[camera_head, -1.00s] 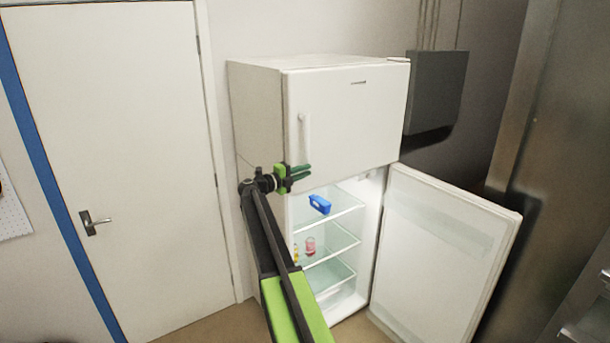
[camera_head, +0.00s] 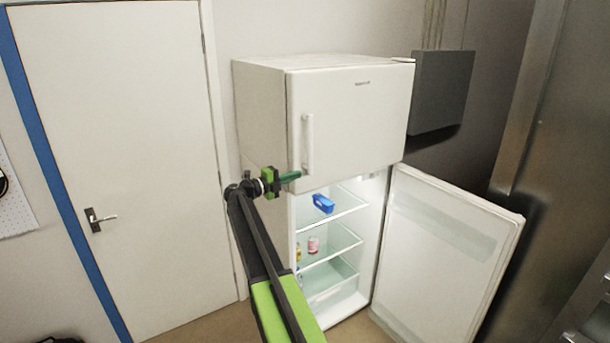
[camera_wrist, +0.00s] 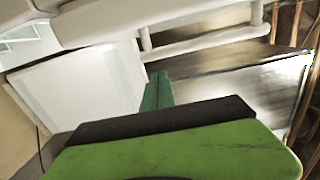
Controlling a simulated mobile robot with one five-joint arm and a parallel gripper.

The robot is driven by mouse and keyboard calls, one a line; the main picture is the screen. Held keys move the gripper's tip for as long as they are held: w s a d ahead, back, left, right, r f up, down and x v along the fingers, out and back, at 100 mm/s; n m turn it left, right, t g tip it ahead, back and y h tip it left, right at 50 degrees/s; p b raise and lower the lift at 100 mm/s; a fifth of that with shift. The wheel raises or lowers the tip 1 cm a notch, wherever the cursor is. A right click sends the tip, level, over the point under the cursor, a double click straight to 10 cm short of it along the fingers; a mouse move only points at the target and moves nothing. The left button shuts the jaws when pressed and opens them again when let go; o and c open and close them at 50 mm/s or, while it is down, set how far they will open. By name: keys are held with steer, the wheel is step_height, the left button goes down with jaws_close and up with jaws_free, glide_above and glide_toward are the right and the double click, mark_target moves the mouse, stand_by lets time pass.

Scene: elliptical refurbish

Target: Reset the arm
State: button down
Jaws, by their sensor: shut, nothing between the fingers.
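My gripper (camera_head: 291,177) is shut and empty in the head view. It is in front of the fridge's left side, near the lower edge of the closed freezer door (camera_head: 355,125). In the wrist view my gripper (camera_wrist: 158,90) shows its green fingers pressed together, with nothing between them. My arm reaches up from the bottom of the head view. I cannot tell whether the fingertips touch the fridge (camera_head: 258,115).
The lower fridge door (camera_head: 445,250) stands wide open to the right. A blue item (camera_head: 323,203) and a pink jar (camera_head: 313,244) sit on the shelves. A closed white door (camera_head: 125,150) is at the left. A dark grey box (camera_head: 440,90) hangs on the wall at right.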

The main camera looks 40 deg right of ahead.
steer(key=w+a+f+n+t+y+b, duration=0.15)
steer(key=w+a+n+t+b, duration=0.3)
steer(key=a, duration=0.55)
steer(key=w+a+f+n+t+y+b, duration=0.1)
steer(key=a+n+t+y+b, duration=0.15)
steer(key=a+n+t, duration=0.55)
steer(key=w+a+f+n+t+y+b, duration=0.1)
steer(key=w+a+n+t+b, duration=0.3)
steer(key=a, duration=0.7)
steer(key=s+a+f+n+t+y+b, duration=0.1)
steer(key=s+a+f+n+y, duration=0.1)
steer(key=a+f+n+y, duration=0.45)
steer(key=s+a+f+n+t+y+b, duration=0.15)
steer(key=a+f+n+y, duration=0.25)
steer(key=a+n+y, duration=0.45)
steer(key=s+a+f+n+g, duration=0.2)
steer(key=s+a+f+g, duration=0.25)
steer(key=s+f, duration=0.3)
steer(key=s+a+f+n+g, duration=0.2)
steer(key=s+a+f+g, duration=0.1)
steer(key=s+f+g, duration=0.4)
steer(key=s+d+f+g+h, duration=0.1)
steer(key=s+d+f+g, duration=0.1)
steer(key=s, duration=0.7)
steer(key=s+d+f+n+g+h, duration=0.1)
steer(key=s+d+f+g, duration=0.2)
steer(key=s+f+g, duration=0.2)
steer(key=s+f, duration=0.2)
steer(key=s, duration=0.2)
steer(key=shift+s, duration=0.2)
